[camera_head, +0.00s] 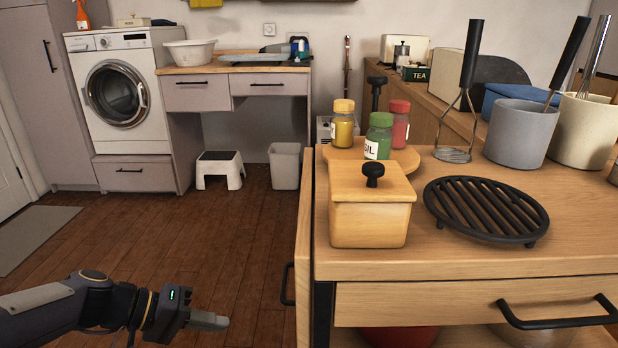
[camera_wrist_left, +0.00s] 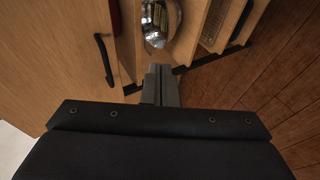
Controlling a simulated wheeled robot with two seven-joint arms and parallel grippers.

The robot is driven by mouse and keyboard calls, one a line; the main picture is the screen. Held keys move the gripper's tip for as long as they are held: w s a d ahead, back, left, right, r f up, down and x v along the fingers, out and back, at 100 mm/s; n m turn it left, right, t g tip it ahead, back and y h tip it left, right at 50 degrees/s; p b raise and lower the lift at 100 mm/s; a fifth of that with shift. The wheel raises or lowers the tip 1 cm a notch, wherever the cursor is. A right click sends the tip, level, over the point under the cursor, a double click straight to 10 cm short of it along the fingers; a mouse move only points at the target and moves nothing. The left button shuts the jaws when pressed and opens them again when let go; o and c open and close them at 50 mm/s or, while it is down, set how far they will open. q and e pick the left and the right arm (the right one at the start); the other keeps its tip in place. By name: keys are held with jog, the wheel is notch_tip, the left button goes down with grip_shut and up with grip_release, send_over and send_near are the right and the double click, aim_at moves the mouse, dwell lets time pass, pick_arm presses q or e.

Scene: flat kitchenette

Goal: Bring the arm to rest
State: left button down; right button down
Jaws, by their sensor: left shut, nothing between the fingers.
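My left arm comes in low from the left in the head view. Its gripper (camera_head: 222,322) is shut and empty, held above the wooden floor to the left of the counter. In the left wrist view its two fingers (camera_wrist_left: 161,72) lie together with nothing between them. My right gripper does not show in either view.
The wooden counter (camera_head: 480,265) stands to the right of the gripper, with a dark handle (camera_head: 288,284) on its side. On it are a wooden box (camera_head: 368,215), spice jars and a black trivet (camera_head: 486,208). The wrist view shows a shiny metal item (camera_wrist_left: 160,20). Floor (camera_head: 215,235) ahead is clear.

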pick_arm(q)
jog(key=s+f+t+y, duration=0.15)
jog(key=s+y, duration=0.55)
jog(key=s, duration=0.9)
notch_tip(320, 180, up, 35)
jog(key=p, duration=3.5)
jog(key=shift+f+m, duration=0.15)
jog(key=shift+m, duration=0.15)
jog(key=shift+a, duration=0.1)
